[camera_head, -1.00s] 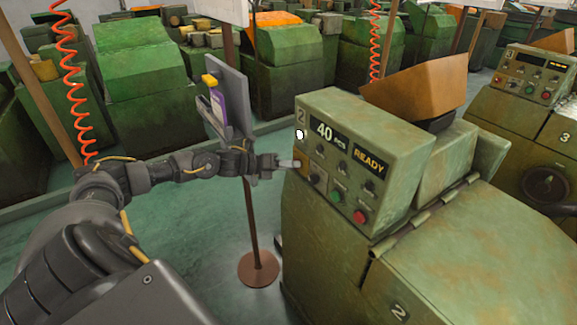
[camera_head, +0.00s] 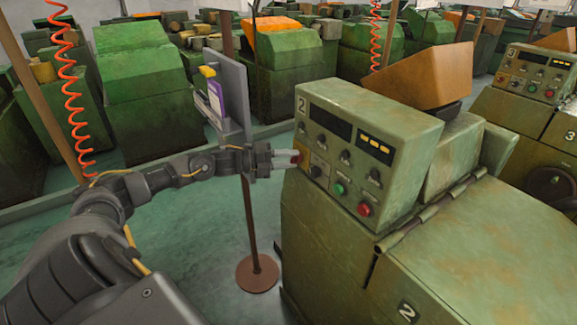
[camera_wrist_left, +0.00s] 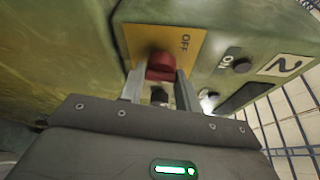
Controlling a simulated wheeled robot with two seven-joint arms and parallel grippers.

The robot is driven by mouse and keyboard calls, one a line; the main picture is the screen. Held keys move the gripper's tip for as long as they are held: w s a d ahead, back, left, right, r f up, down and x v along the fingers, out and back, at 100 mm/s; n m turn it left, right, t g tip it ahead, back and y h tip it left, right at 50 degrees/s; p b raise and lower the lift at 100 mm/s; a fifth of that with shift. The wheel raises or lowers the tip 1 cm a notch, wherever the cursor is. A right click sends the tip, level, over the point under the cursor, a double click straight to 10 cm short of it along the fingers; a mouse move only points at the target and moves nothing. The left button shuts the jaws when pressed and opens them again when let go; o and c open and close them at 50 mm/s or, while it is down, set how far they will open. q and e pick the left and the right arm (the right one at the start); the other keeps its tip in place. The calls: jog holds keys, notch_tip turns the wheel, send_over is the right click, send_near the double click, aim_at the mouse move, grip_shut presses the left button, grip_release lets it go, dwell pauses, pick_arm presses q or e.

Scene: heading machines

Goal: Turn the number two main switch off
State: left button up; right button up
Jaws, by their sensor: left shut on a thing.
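The number two machine's control panel (camera_head: 335,165) faces me in the head view, marked with a 2 at its upper left. Its display (camera_head: 330,121) is dark, and several small yellow segments show beside it. The main switch is a red knob on a yellow plate at the panel's left edge; the knob (camera_wrist_left: 161,66) shows in the left wrist view, with OFF on the plate (camera_wrist_left: 200,42) near it. My left gripper (camera_head: 296,158) is at this switch, its fingers on either side of the red knob, shut on it. The fingers partly hide the knob. My right gripper is not in view.
Black knobs, a green button (camera_head: 340,188) and a red button (camera_head: 365,208) sit close to the switch on the same panel. A post with a holder (camera_head: 233,95) stands just behind my left forearm. The number three machine (camera_head: 535,110) is at the right.

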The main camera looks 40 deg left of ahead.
pick_arm(q)
jog(key=n, duration=0.1)
jog(key=n+b, duration=0.1)
jog(key=shift+f+n+t+h, duration=0.2)
jog(key=shift+n+t+h, duration=0.2)
jog(key=n+t, duration=0.1)
jog(key=n, duration=0.1)
jog(key=shift+n, duration=0.3)
jog(key=n+t, duration=0.1)
jog(key=n, duration=0.1)
jog(key=shift+n, duration=0.4)
jog(key=shift+n+t, duration=0.7)
jog(key=shift+n, duration=1)
jog(key=shift+d+f, duration=0.1)
jog(key=o, duration=1)
